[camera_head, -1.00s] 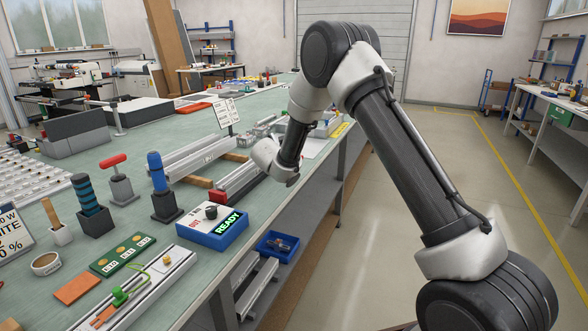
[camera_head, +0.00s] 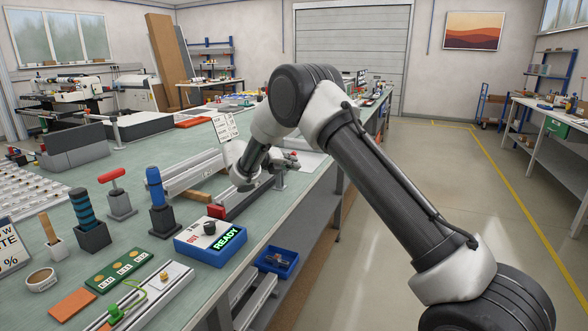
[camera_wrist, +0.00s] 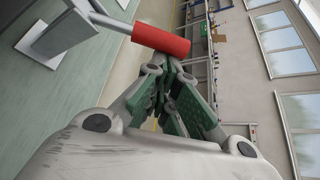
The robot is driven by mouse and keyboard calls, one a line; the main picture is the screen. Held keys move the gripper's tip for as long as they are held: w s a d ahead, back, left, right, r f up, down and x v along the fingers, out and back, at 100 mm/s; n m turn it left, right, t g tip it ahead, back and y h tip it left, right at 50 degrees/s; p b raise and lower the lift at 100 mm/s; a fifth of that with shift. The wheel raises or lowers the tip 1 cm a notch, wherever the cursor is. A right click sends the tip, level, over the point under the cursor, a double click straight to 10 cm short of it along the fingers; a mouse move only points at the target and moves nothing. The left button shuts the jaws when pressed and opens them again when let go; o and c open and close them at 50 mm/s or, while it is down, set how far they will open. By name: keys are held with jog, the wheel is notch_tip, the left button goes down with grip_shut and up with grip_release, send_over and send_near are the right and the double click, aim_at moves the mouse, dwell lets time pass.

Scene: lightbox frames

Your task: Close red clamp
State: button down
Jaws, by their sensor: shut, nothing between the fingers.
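The red clamp shows in the wrist view as a red cylindrical handle (camera_wrist: 160,39) on a grey metal rod, which runs to a grey block (camera_wrist: 62,32) at upper left. In the head view, a small red piece, probably this handle (camera_head: 294,153), shows beside my gripper (camera_head: 288,162) over the bench. My gripper (camera_wrist: 173,72) is shut with nothing between its green-padded fingers. Its tips are close to the handle's right end; I cannot tell if they touch. The rest of the clamp is mostly hidden by my wrist in the head view.
A blue box with a READY display (camera_head: 211,241) sits near the bench's front edge. A red T-handled tool (camera_head: 116,194) and a blue-handled tool (camera_head: 159,195) stand left of it. Long metal rails (camera_head: 182,168) lie behind. The aisle at right is clear.

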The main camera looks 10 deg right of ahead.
jog(key=shift+w+a+r, duration=0.2)
jog(key=shift+a+r, duration=0.1)
jog(key=shift+r, duration=0.2)
dwell(0.5)
